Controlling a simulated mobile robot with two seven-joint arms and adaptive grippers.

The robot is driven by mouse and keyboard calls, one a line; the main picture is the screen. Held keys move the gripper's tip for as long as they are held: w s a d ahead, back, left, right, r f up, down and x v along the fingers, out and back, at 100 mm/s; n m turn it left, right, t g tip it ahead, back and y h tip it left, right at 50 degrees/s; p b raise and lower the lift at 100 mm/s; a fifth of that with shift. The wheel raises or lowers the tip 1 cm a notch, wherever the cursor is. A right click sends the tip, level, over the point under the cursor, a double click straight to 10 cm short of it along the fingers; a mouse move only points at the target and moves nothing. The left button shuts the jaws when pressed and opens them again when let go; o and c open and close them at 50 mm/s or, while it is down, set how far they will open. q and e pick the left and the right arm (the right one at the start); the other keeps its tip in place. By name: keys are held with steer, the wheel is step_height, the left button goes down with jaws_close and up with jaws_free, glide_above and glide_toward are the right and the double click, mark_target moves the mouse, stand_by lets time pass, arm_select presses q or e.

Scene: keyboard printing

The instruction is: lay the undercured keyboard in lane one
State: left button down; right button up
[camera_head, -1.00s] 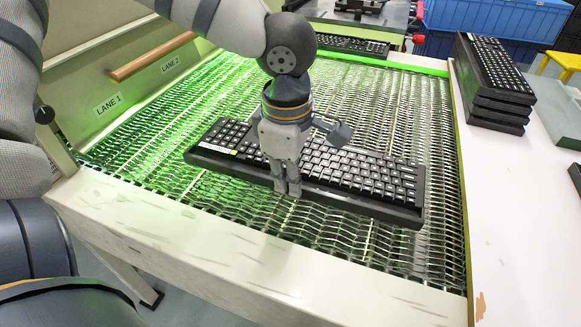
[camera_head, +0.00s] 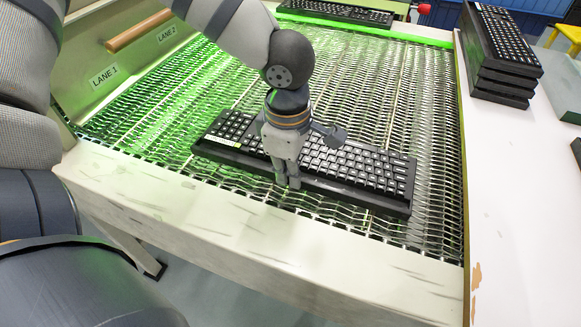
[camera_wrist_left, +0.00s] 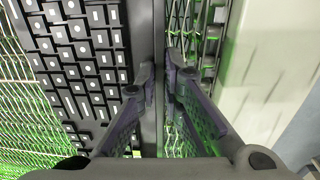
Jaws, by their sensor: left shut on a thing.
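A black keyboard (camera_head: 345,166) with light-marked keys and a small yellow-green tag at its left end lies level over the near part of the mesh belt (camera_head: 345,70). Its long side runs roughly along the belt's front edge. My left gripper (camera_head: 288,184) points down and is shut on the keyboard's near long edge. In the left wrist view, the fingers (camera_wrist_left: 160,88) close on the edge of the keyboard (camera_wrist_left: 80,60). I cannot tell whether the keyboard touches the mesh. The LANE 1 label (camera_head: 104,76) is on the left side panel. My right gripper is out of view.
The LANE 2 label (camera_head: 167,34) sits farther back on the panel. Another keyboard (camera_head: 335,13) lies at the belt's far end. A stack of keyboards (camera_head: 500,60) stands on the white table (camera_head: 520,200) at right. A pale rail (camera_head: 230,225) borders the belt's front.

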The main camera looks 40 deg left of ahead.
arm_select(q)
steer(key=shift+f, duration=0.35)
stand_by(0.5)
steer(key=c, duration=1.6)
jaws_free()
steer(key=shift+c, duration=0.2)
steer(key=shift+r, duration=3.5)
